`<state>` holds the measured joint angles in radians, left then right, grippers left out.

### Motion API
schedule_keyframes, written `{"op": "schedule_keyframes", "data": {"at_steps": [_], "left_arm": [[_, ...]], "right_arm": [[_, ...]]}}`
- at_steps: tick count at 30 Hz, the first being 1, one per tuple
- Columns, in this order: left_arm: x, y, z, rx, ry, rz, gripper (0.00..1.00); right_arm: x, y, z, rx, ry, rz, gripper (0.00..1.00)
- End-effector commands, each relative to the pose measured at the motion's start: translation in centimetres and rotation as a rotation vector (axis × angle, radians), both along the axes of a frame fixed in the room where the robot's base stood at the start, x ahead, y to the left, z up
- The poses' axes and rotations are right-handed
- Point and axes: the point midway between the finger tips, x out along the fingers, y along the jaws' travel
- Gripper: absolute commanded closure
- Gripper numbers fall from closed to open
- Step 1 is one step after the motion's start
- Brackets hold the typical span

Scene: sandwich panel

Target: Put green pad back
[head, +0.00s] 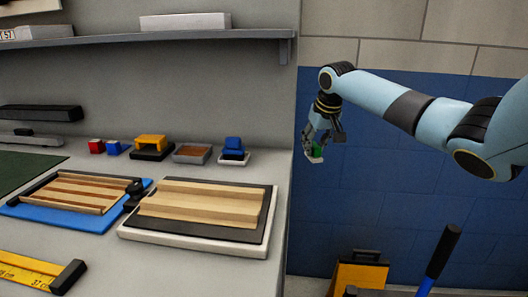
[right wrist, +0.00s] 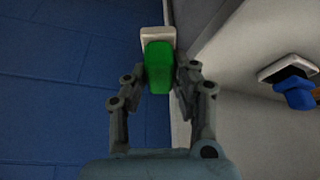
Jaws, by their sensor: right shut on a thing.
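The green pad (right wrist: 159,68) is between the fingers of my right gripper (right wrist: 160,82) in the right wrist view. A white piece (right wrist: 158,35) shows at its far end; I cannot tell whether it is part of the pad. In the head view my right gripper (head: 318,148) hangs in the air to the right of the bench edge, and the green pad (head: 317,151) is partly hidden by its fingers. My left gripper is not in view.
On the bench (head: 190,277) stand a blue block on a small tray (head: 234,157), a grey tray with a brown inside (head: 192,154), a yellow block (head: 151,142) and two wooden panels (head: 200,203). A shelf (head: 150,37) hangs above. A yellow box (head: 360,275) stands below right.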

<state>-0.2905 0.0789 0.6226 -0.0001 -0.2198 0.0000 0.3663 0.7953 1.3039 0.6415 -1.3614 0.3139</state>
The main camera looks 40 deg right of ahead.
Motion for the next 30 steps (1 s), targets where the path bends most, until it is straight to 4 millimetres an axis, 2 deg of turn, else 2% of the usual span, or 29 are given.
{"op": "schedule_keyframes", "data": {"at_steps": [1, 3, 6, 10, 16, 21, 24, 30], "left_arm": [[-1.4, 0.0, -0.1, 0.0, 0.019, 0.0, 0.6], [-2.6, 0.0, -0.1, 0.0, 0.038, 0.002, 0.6], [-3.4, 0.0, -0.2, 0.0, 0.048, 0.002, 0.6], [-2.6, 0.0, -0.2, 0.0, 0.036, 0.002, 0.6], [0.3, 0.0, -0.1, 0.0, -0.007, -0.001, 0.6], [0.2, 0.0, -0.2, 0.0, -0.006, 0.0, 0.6], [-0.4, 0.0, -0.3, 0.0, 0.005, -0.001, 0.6], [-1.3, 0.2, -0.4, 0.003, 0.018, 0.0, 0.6]], "right_arm": [[1.3, 1.4, 0.1, 0.008, -0.007, 0.003, 1.0], [2.8, 2.9, 0.1, 0.007, -0.005, 0.002, 1.0], [4.5, 4.6, 0.0, 0.006, -0.003, 0.003, 1.0], [6.0, 6.1, 0.1, 0.002, -0.001, 0.001, 1.0], [7.3, 7.5, 0.1, 0.003, -0.002, 0.002, 1.0], [9.5, 9.7, 0.1, 0.003, -0.001, 0.002, 1.0], [9.2, 9.4, -1.3, -0.001, 0.003, 0.0, 1.0], [9.2, 9.4, -1.5, -0.001, 0.001, 0.001, 1.0]]}}
